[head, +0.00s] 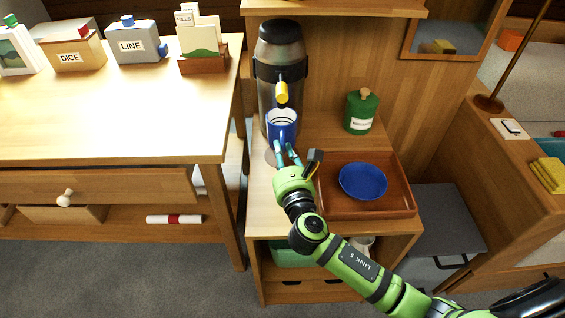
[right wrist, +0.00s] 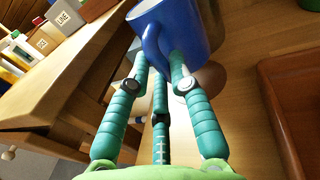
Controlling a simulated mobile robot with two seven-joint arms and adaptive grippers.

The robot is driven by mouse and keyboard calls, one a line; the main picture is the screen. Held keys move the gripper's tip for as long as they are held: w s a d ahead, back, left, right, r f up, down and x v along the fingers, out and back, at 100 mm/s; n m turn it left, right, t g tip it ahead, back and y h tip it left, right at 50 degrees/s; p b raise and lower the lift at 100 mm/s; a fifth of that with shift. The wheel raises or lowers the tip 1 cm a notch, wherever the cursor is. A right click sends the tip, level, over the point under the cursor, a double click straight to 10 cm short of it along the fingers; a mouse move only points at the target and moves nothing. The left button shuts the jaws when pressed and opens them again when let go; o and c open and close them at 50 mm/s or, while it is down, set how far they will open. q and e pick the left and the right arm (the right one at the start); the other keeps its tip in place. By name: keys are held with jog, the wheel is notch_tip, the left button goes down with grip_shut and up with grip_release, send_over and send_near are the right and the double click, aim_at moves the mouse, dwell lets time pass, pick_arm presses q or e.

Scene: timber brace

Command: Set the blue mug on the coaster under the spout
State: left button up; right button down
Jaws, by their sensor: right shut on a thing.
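The blue mug (head: 283,122) is upright under the yellow spout (head: 282,92) of a dark flask (head: 279,52) on the small wooden cabinet. My right gripper (head: 287,153) is shut on the mug on its near side. In the right wrist view the mug (right wrist: 185,25) has its handle (right wrist: 153,45) between my teal fingers (right wrist: 158,72). A round darker patch (right wrist: 213,78) shows below the mug there; I cannot tell whether it is the coaster or a shadow. I cannot tell whether the mug touches anything beneath it. My left gripper is out of view.
A wooden tray (head: 405,200) with a blue plate (head: 363,181) is right of my gripper. A green canister (head: 361,111) stands behind the tray. A table (head: 110,125) with labelled boxes is at left. A grey bin (head: 437,225) stands right of the cabinet.

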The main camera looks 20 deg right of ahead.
jog(key=shift+w+f, duration=0.1)
jog(key=shift+f, duration=0.15)
notch_tip(320, 180, down, 2)
jog(key=shift+f+b, duration=0.1)
jog(key=shift+b, duration=0.7)
jog(key=shift+f, duration=0.3)
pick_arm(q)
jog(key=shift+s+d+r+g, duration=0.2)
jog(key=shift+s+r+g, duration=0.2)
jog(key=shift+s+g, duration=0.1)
